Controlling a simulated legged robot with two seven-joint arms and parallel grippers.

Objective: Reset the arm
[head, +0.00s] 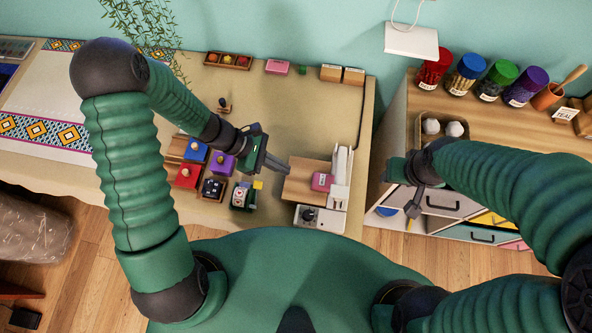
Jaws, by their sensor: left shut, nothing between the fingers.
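My left arm reaches over the tan table (275,105). Its gripper (286,166) is shut and empty, pointing right, just left of a white machine (342,180) with a wooden plate (300,182). My right gripper (412,209) hangs in front of the wooden cabinet's drawers, pointing down. Its fingers are small and dark, and I cannot tell whether they are open.
Several coloured blocks, including a red one (187,175) and a purple one (222,163), stand left of the left gripper. Several jars, including a red one (434,72), line the cabinet top (500,122). A plant (150,30) overhangs the table's back. The table's middle is mostly clear.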

